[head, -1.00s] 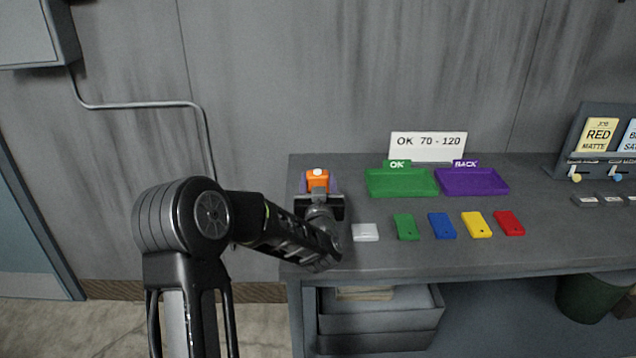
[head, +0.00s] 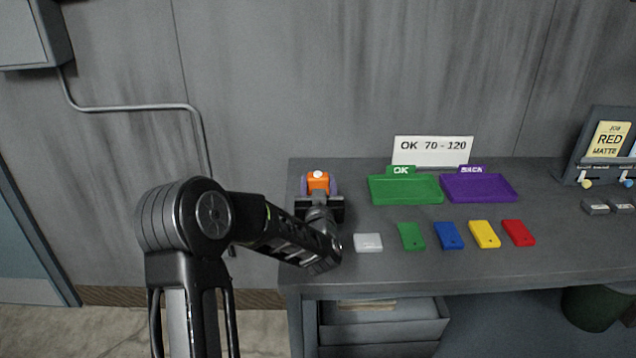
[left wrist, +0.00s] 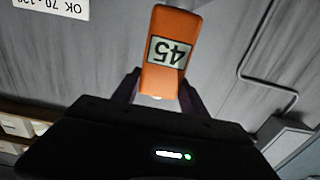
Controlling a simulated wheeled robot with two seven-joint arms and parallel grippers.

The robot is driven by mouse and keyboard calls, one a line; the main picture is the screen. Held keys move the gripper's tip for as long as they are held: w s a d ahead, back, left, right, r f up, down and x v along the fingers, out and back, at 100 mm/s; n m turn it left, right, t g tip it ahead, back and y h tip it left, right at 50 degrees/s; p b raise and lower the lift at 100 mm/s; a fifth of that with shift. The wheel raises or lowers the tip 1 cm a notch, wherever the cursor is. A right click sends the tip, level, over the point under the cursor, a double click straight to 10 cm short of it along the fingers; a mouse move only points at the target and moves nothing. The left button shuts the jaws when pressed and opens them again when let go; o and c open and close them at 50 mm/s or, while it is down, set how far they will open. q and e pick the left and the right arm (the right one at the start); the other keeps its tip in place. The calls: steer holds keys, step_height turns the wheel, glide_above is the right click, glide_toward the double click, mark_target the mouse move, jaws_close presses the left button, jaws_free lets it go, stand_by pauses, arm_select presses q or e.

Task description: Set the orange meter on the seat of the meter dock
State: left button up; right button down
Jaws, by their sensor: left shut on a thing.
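The orange meter (head: 318,181) is held over the far left end of the grey bench. In the left wrist view the meter (left wrist: 171,55) shows a pale label reading 45, upside down in the picture. My left gripper (head: 319,187) is shut on it, with a purplish finger on each side; the fingers also show in the left wrist view (left wrist: 160,92). I cannot tell whether the meter touches anything below. I cannot make out the meter dock or its seat; the gripper and arm cover part of the bench there. My right gripper is out of view.
A green tray (head: 405,202) and a purple tray (head: 480,200) stand to the right, before an OK 70 - 120 sign (head: 433,150). A white tile (head: 368,242) and several coloured tiles lie nearer the front. The wall is close behind the bench (head: 560,258).

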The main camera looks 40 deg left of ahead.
arm_select(q)
steer(key=shift+f, duration=0.75)
steer(key=shift+b, duration=0.4)
steer(key=shift+f+b, duration=0.2)
steer(key=shift+b, duration=0.1)
steer(key=shift+f, duration=0.1)
steer(key=shift+f+b, duration=0.5)
steer(key=shift+b, duration=0.3)
steer(key=shift+f, duration=0.1)
stand_by(0.3)
steer(key=shift+f+b, duration=0.4)
steer(key=shift+b, duration=0.35)
